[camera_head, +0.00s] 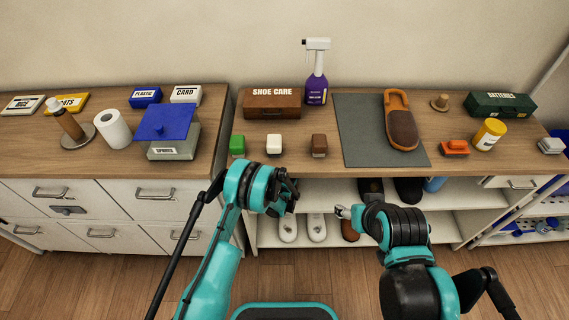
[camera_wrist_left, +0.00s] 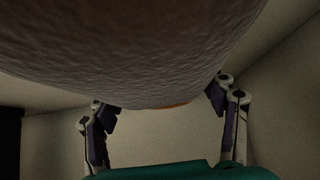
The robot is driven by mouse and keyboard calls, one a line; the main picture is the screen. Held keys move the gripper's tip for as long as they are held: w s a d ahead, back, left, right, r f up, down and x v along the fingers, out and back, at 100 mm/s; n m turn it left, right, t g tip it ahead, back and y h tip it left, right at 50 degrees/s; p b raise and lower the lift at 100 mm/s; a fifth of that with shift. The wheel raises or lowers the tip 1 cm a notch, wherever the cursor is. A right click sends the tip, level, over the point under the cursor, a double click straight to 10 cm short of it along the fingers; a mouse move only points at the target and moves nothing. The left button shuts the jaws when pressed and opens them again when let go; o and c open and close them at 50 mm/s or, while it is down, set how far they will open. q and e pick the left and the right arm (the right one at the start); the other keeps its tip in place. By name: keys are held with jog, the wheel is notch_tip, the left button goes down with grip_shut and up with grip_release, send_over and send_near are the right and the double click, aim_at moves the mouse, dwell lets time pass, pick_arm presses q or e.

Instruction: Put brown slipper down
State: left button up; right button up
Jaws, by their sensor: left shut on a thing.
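A brown slipper with an orange lining (camera_head: 402,128) lies on the grey mat (camera_head: 365,145) on the worktop. A second brown, slipper-like shape (camera_head: 350,231) shows in the lower shelf opening, partly hidden by my right arm. My left gripper (camera_wrist_left: 160,106) is shut on a large rough grey-brown thing (camera_wrist_left: 140,50) with an orange edge, which looks like a slipper. It fills the top of the left wrist view. In the head view my left wrist is in front of the shelf opening and its fingers are mostly hidden. My right gripper (camera_head: 343,212) is small there, its jaws unclear.
White slippers (camera_head: 288,228) stand on the lower shelf, with dark shoes (camera_head: 408,189) on the shelf above. On the worktop stand a shoe care box (camera_head: 272,103), a purple spray bottle (camera_head: 316,85) and small green, white and brown blocks. The mat's left part is bare.

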pick_arm(q)
jog(key=shift+s+r, duration=0.15)
jog(key=shift+s, duration=0.2)
jog(key=shift+f, duration=0.2)
jog(key=o, duration=1.4)
jog(key=shift+r, duration=0.2)
